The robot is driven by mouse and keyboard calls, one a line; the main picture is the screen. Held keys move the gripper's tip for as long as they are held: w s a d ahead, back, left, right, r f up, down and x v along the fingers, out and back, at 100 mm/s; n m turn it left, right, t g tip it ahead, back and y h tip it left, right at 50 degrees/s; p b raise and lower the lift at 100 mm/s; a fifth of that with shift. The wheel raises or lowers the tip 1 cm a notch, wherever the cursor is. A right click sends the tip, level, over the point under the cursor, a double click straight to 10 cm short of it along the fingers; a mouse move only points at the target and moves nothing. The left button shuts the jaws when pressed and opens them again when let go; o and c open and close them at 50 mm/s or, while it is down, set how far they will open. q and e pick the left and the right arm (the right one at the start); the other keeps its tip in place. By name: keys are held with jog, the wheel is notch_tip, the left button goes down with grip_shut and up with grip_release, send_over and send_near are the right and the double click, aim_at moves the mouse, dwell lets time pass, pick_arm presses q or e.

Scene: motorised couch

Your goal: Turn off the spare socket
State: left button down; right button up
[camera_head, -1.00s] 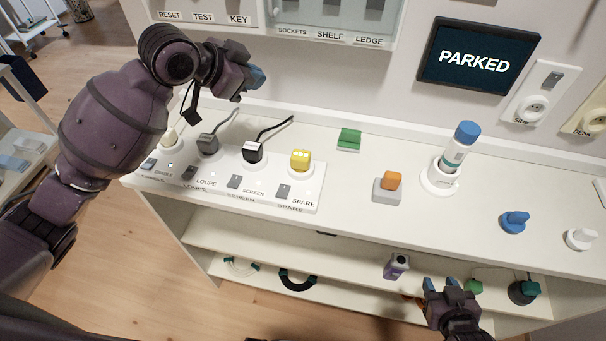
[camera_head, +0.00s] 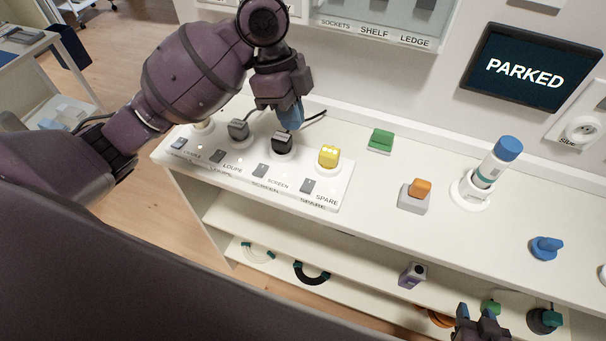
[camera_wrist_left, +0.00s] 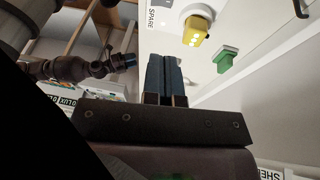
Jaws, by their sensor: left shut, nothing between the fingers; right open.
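The white socket strip (camera_head: 228,179) lies on the worktop, with labelled sockets, each with a small grey switch. The SPARE socket is at its right end, with a yellow plug (camera_head: 329,156) in it and a grey switch (camera_head: 308,186) in front, beside the label. The yellow plug also shows at the top of the left wrist view (camera_wrist_left: 196,30). My left gripper (camera_head: 291,118) is shut and empty, above and behind the black SCREEN plug (camera_head: 283,143), left of the yellow plug. My right gripper (camera_head: 481,318) is open at the lower right, partly cut off by the frame's edge.
A green block (camera_head: 380,140), an orange-topped grey block (camera_head: 415,195) and a blue-capped bottle (camera_head: 494,165) stand right of the strip. Shelves below hold several items.

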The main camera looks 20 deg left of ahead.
pick_arm(q)
jog(key=b, duration=0.1)
send_near(305, 188)
jog(key=x, duration=0.5)
jog(key=shift+w+d+f, duration=0.1)
jog(key=shift+w+d, duration=0.05)
jog(key=shift+d, duration=0.15)
jog(key=shift+s+f, duration=0.25)
jog(key=shift+f, duration=0.5)
